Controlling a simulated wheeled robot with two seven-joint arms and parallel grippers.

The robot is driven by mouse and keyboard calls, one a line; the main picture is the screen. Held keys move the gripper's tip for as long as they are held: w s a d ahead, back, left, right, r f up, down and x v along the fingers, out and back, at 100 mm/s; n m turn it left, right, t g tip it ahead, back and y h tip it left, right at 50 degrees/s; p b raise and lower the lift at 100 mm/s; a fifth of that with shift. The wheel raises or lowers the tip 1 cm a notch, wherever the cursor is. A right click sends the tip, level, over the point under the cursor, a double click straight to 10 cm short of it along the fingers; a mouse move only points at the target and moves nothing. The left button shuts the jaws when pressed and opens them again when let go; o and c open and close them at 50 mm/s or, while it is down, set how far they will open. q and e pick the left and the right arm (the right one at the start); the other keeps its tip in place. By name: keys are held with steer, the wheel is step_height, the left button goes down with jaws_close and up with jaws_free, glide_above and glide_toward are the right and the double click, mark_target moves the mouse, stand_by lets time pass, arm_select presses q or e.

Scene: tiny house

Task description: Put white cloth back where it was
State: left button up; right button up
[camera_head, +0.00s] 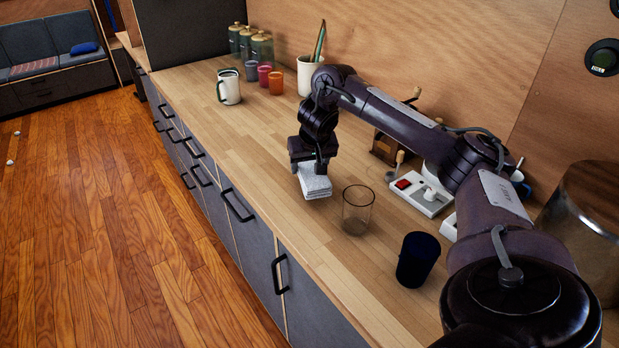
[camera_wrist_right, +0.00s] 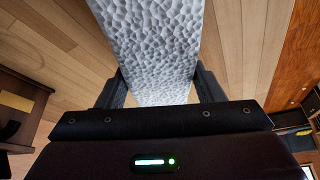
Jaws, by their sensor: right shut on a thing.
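The white cloth (camera_head: 314,184) is a folded, textured piece at the end of my right arm, over the wooden counter. My right gripper (camera_head: 312,165) is shut on it. In the right wrist view the cloth (camera_wrist_right: 152,45) runs between the two fingers of the right gripper (camera_wrist_right: 155,92) and away from them. I cannot tell whether the cloth's lower edge touches the counter. My left gripper is not in view.
The wooden counter (camera_head: 262,200) holds a clear glass (camera_head: 357,212) right of the cloth and a dark blue cup (camera_head: 417,260) nearer. A white mug (camera_head: 229,87) and small coloured cups stand farther back. Counter left of the cloth is clear.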

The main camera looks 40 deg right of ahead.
steer(key=shift+f+p, duration=0.3)
steer(key=shift+f, duration=1.2)
steer(key=o, duration=0.9)
steer(key=shift+f, duration=0.15)
steer(key=shift+o, duration=0.2)
